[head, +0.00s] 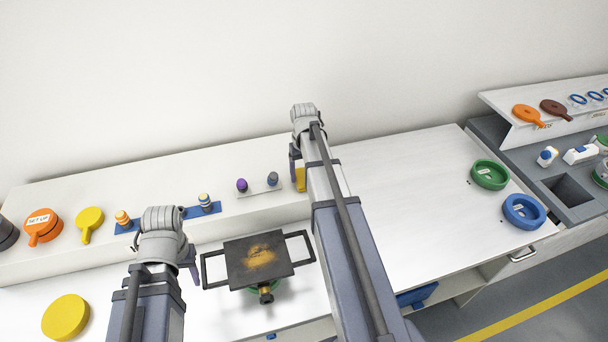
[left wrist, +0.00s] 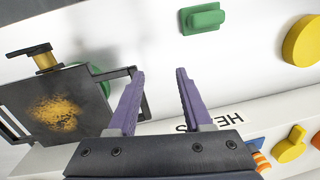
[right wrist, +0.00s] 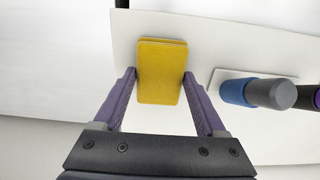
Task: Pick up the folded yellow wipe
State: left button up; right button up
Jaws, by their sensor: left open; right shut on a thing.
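The folded yellow wipe (right wrist: 161,70) is a flat yellow block between the two purple fingers of my right gripper (right wrist: 160,88). Both fingers meet its sides. In the head view the wipe (head: 300,179) shows at the right end of the raised white shelf, partly hidden by my right arm. My right gripper (head: 295,165) is shut on it there. My left gripper (left wrist: 160,88) is open and empty above the bench, beside the dark plate with handles. In the head view my left gripper (head: 190,264) is mostly hidden behind its wrist.
The dark plate with handles (head: 240,272) bears a yellow-brown stain. A small stand with a blue-grey knob (right wrist: 272,93) is close to the right of the wipe. Yellow and orange paddles (head: 90,220) are on the shelf at left. Bench right of my right arm is clear up to the green ring (head: 490,187).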

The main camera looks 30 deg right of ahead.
aim_at(304, 176)
notch_tip(304, 176, up, 10)
jog(key=p, duration=0.9)
jog(key=shift+f, duration=0.15)
jog(key=o, duration=0.8)
jog(key=c, duration=1.1)
